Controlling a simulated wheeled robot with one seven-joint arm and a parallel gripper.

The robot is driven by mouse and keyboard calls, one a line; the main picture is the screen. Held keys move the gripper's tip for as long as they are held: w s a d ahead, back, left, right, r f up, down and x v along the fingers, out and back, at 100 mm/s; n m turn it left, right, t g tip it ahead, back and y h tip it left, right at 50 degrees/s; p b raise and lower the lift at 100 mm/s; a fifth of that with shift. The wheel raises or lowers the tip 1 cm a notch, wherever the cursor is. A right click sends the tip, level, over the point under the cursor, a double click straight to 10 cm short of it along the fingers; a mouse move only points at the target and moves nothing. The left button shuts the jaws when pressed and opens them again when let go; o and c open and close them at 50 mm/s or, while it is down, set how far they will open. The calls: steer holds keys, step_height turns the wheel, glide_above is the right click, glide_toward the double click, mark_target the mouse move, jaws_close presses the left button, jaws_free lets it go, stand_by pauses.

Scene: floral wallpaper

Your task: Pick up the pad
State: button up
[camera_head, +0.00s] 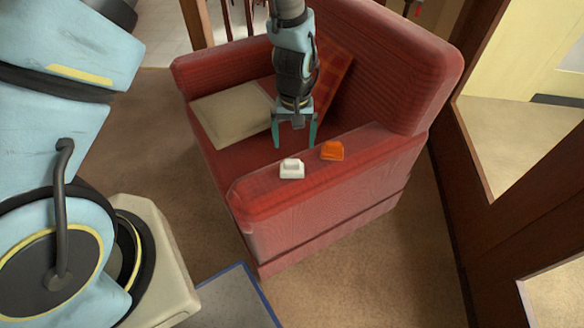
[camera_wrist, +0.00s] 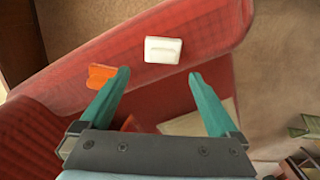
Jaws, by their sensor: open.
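No thing is clearly marked as the pad. A small white block-like object (camera_head: 292,169) lies on the front part of the red armchair's near armrest; it also shows in the wrist view (camera_wrist: 163,50), just beyond my fingertips. A flat beige square cushion (camera_head: 230,112) lies on the seat, and part of it shows between and below my fingers in the wrist view (camera_wrist: 195,123). My gripper (camera_head: 295,145) points down, open and empty, above the seat beside the armrest. In the wrist view its fingertips (camera_wrist: 159,73) are apart with nothing between them.
An orange object (camera_head: 332,150) lies on the same armrest (camera_head: 300,200), right of the white one and close to it. A red plaid pillow (camera_head: 332,72) leans on the chair's back, partly behind my arm. Wooden framing (camera_head: 475,150) stands on the right; carpet lies in front.

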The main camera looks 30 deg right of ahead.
mark_target(292, 161)
step_height(292, 161, down, 4)
steer(key=shift+r, duration=0.2)
steer(key=shift+w+a+f+p, duration=0.15)
steer(key=shift+f+p, duration=0.45)
steer(key=shift+f, duration=0.7)
steer(key=shift+s+a+f+p, duration=0.1)
steer(key=shift+f+p, duration=0.5)
steer(key=shift+f, duration=0.7)
steer(key=c, duration=1.5)
steer(key=shift+r, duration=0.15)
step_height(292, 161, up, 10)
steer(key=shift+f+b, duration=0.1)
steer(key=shift+b, duration=1)
